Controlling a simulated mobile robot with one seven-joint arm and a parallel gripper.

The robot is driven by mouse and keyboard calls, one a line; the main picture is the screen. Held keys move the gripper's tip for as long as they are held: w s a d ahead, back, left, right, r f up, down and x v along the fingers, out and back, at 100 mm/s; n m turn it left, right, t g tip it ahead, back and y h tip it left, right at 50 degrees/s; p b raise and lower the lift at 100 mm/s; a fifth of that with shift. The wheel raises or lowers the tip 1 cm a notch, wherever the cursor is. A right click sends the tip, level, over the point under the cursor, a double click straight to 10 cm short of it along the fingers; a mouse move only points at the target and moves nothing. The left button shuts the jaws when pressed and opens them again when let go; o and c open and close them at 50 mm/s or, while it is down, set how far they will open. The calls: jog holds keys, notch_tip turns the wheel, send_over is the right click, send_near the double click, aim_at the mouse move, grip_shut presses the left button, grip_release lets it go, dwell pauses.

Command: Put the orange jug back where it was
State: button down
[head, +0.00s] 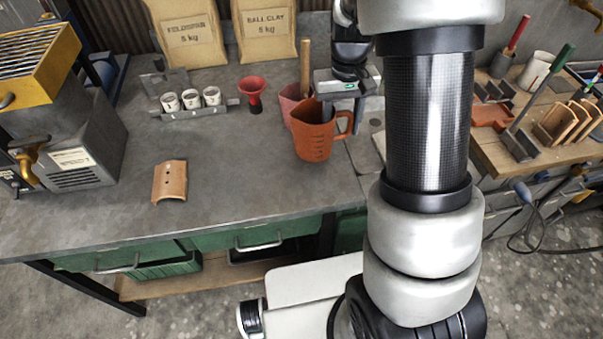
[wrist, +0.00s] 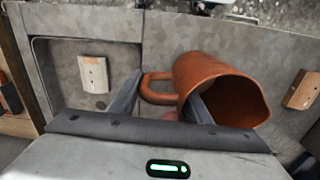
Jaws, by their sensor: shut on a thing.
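The orange jug (head: 314,138) is upright in the head view, over the grey worktop at mid-picture, its handle to the right. I cannot tell whether its base touches the worktop. My gripper (head: 340,103) is above and behind it, at its handle side. In the wrist view the jug (wrist: 215,75) lies right of centre, its open mouth facing lower right. My gripper (wrist: 163,100) is shut on it, with the handle between the fingers and the right finger at the jug's mouth. Part of the jug's side is hidden by that finger.
A pinkish pot (head: 288,103) with a wooden-handled tool (head: 305,65) stands close behind the jug. A red funnel (head: 252,90) and a rack of white cups (head: 193,112) are to the left. A terracotta tile (head: 170,182) lies front left. The worktop between tile and jug is clear.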

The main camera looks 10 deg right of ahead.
notch_tip(320, 180, down, 10)
jog(key=shift+r, duration=0.1)
dwell(0.4)
jog(key=shift+f+b, duration=0.25)
jog(key=shift+b, duration=0.15)
jog(key=c, duration=0.9)
grip_release()
jog(key=shift+c, duration=0.2)
jog(key=shift+r, duration=0.1)
